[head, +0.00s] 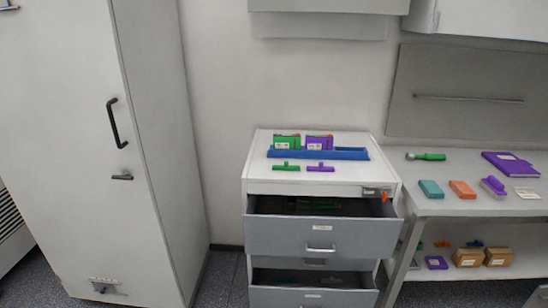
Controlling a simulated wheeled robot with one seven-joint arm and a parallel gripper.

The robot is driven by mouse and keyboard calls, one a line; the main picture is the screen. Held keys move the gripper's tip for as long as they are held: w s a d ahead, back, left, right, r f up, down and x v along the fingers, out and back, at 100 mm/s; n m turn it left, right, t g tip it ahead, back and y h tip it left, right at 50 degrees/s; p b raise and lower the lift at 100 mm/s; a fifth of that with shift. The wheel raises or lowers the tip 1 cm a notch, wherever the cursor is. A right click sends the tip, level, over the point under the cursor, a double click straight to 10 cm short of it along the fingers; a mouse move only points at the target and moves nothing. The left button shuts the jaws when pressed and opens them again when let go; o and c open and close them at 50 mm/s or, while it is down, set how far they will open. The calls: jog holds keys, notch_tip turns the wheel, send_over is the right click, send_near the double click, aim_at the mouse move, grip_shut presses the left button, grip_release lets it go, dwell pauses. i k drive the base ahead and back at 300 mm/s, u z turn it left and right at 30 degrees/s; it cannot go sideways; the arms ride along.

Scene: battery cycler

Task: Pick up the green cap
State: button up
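A green T-shaped piece (286,168), which looks like the green cap, lies on top of the white drawer cabinet (262,182). It is in front of the blue rack (352,154) and left of a matching purple piece (321,169). In the rack stand a green block (286,142) and a purple block (319,143), both with pale labels. Another green item (322,205) lies inside the open top drawer (300,233), partly in shadow; I cannot tell what it is. My gripper is not in view.
A lower drawer (311,297) is also open. An orange item (384,196) is at the cabinet's front right. The workbench (447,206) at right holds a green-handled tool (430,156), colored blocks and a purple book (510,164). A tall cabinet (70,170) stands left.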

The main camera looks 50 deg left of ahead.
aim_at(285, 167)
jog(key=u, duration=0.65)
jog(key=i, duration=1.4)
jog(key=u, duration=2.1)
jog(key=i, duration=1.05)
jog(key=u, duration=1.15)
jog(key=i, duration=0.55)
jog(key=u, duration=0.2)
